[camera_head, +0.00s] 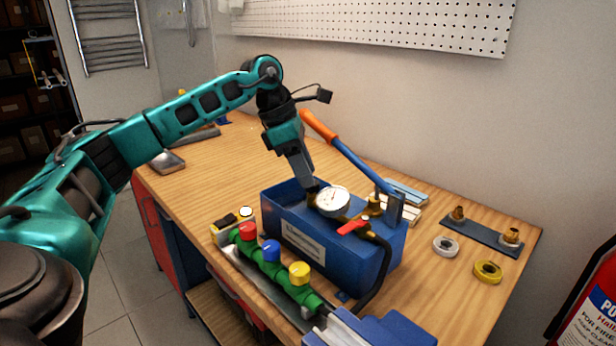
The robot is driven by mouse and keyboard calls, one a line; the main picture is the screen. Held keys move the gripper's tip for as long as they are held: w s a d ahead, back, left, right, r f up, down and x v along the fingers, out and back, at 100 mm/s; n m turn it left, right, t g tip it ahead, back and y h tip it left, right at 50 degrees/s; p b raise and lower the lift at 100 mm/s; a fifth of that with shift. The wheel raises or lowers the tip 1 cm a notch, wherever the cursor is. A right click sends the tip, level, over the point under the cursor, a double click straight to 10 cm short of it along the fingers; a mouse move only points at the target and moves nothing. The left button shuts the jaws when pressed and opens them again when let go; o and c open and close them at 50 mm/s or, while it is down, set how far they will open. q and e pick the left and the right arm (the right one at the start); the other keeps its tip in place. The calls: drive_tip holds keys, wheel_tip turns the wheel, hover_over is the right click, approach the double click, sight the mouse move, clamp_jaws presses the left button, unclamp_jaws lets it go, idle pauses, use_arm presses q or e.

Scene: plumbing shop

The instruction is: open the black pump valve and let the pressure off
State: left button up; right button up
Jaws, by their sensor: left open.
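The blue test pump (288,220) stands on the bench with a white round gauge (333,201), a lever with an orange grip (319,127), a red valve handle (352,227) and a black hose (384,262). My left gripper (311,187) points down at the top of the pump, just left of and behind the gauge. It is open; its fingertips are small and partly hidden, and I cannot tell whether they touch anything. I cannot make out the black pump valve clearly; dark parts by the fingertips blend together. My right gripper is not in view.
A green manifold (270,268) with red, blue and yellow caps lies in front of the pump. A plate with brass fittings (482,236), a white tape roll (446,246) and a yellow one (488,271) lie right. The bench's back left (235,150) is mostly clear.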

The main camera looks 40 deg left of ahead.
use_arm(q)
drive_tip(key=shift+x, duration=0.95)
drive_tip(key=c, duration=0.7)
